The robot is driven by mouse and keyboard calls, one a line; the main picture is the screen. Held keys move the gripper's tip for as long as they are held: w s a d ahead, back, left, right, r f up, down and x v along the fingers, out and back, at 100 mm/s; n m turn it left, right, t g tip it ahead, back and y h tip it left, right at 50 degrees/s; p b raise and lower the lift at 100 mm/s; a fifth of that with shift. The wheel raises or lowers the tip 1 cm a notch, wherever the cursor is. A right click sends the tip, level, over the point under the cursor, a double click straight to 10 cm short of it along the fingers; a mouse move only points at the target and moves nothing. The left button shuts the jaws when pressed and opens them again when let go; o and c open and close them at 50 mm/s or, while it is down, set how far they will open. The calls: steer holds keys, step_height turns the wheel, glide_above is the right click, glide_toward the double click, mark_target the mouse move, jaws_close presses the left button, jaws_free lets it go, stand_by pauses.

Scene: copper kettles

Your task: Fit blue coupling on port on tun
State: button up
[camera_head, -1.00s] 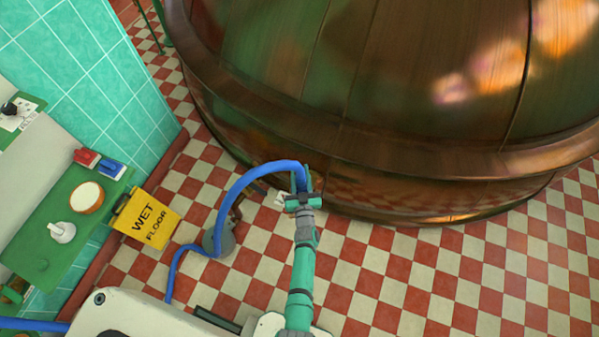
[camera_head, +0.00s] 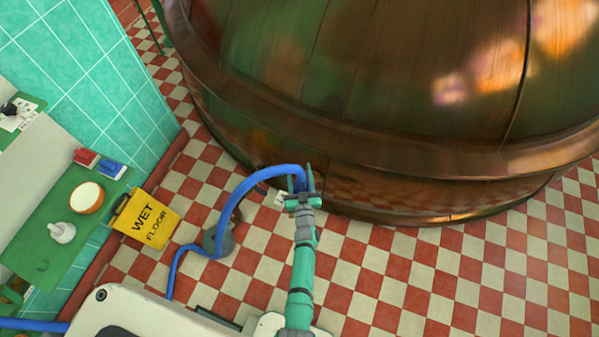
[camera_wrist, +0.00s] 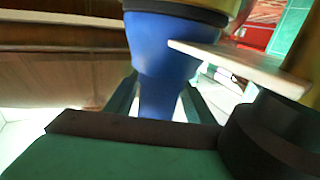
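The blue coupling (camera_wrist: 165,50) is at the end of the blue hose (camera_head: 232,200). My gripper (camera_head: 302,180) is by the foot of the copper tun (camera_head: 380,110), its two fingers spread apart. In the wrist view the coupling's narrower lower part stands between the fingers (camera_wrist: 160,100), with slim gaps at its sides. A brassy ring (camera_wrist: 205,6) shows directly at the coupling's top, perhaps the port; how far they are joined cannot be seen. In the head view the port cannot be made out.
A white plate-like piece (camera_wrist: 245,67) juts close to the coupling in the wrist view. A grey rounded object (camera_head: 219,238) stands on the checkered floor beside the hose. A yellow wet floor sign (camera_head: 146,219) and green shelf (camera_head: 45,235) are at left. Floor at right is clear.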

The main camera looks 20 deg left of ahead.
mark_target(301, 188)
steer(key=shift+s+d+f, duration=0.15)
steer(key=shift+s+f, duration=0.1)
steer(key=shift+f, duration=0.25)
steer(key=shift+s+d+f, duration=0.15)
steer(key=shift+s+f, duration=0.05)
steer(key=shift+f, duration=0.3)
steer(key=shift+s+d, duration=0.1)
steer(key=shift+s, duration=0.05)
steer(key=v, duration=0.3)
steer(key=r+v, duration=0.1)
steer(key=v, duration=0.4)
steer(key=shift+s+r, duration=0.2)
steer(key=shift+s, duration=0.1)
steer(key=shift+s+d+r, duration=0.2)
steer(key=shift+s, duration=0.15)
steer(key=shift+w, duration=0.1)
